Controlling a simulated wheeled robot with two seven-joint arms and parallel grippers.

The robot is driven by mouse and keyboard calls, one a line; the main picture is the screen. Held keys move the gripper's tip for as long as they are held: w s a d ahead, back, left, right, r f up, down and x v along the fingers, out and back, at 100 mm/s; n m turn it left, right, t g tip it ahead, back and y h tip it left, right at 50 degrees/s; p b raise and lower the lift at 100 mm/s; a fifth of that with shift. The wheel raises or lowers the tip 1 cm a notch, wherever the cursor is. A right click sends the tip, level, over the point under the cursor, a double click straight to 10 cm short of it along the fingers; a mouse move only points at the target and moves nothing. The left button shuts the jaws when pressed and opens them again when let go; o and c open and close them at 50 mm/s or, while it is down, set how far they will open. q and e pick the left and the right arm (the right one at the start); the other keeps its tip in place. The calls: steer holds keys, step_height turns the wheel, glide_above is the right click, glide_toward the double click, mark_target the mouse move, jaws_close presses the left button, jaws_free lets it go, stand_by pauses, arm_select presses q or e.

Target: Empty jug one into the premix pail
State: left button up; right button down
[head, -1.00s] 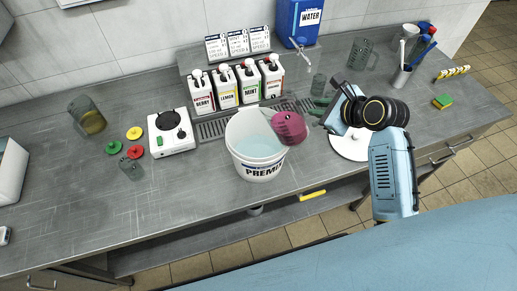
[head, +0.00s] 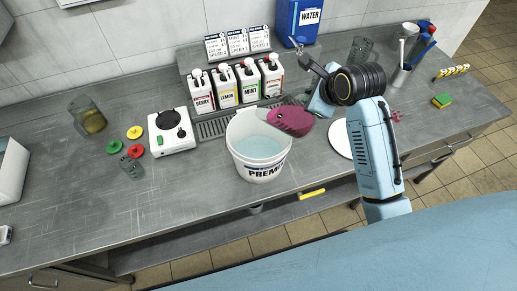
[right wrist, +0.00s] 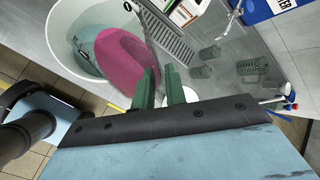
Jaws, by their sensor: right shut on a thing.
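The jug (head: 290,120) in my right gripper holds magenta liquid and lies strongly tilted, with its mouth end at the right rim of the white premix pail (head: 258,168). Pale bluish liquid stands in the pail, and I see no clear stream. In the right wrist view, the jug (right wrist: 128,60) overlaps the pail (right wrist: 62,38). The green fingers of my right gripper (right wrist: 163,82) are shut at the jug's near side; the exact grip is partly hidden. In the head view, my wrist hides most of the fingers. My left gripper is not in view.
A jug with amber liquid (head: 90,118) stands at the left. Coloured lids (head: 134,132) and a white scale-like device (head: 170,131) lie left of the pail. Labelled bottles (head: 248,82) stand behind it. A white disc (head: 340,140) lies to the right. The front left counter is clear.

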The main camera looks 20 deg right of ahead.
mark_target(288, 95)
steer(key=shift+w+a+r+n+g+h, duration=0.15)
steer(key=shift+w+a+r+g+h, duration=0.1)
steer(key=shift+a+r+h, duration=0.2)
steer(key=shift+w+a+r+n+g+h, duration=0.1)
steer(key=shift+w+a+r+g+h, duration=0.15)
steer(key=shift+a+r, duration=0.25)
steer(key=shift+w+a+r+n+g+h, duration=0.2)
steer(key=shift+w+a+r+h, duration=0.1)
steer(key=shift+a, duration=0.25)
steer(key=shift+w+a+r+n+g+h, duration=0.15)
steer(key=shift+w+a+r+h, duration=0.15)
steer(key=shift+a, duration=0.2)
steer(key=shift+w+a+r+n+g+h, duration=0.1)
steer(key=shift+w+a+r+g+h, duration=0.05)
steer(key=shift+a+h, duration=0.3)
steer(key=w+a+n+g+h, duration=0.1)
steer(key=w+a+g+h, duration=0.1)
steer(key=a, duration=0.4)
steer(key=shift+w+r+n+h, duration=0.3)
steer(key=shift+w+h, duration=0.25)
steer(key=shift+h, duration=0.4)
stand_by(0.7)
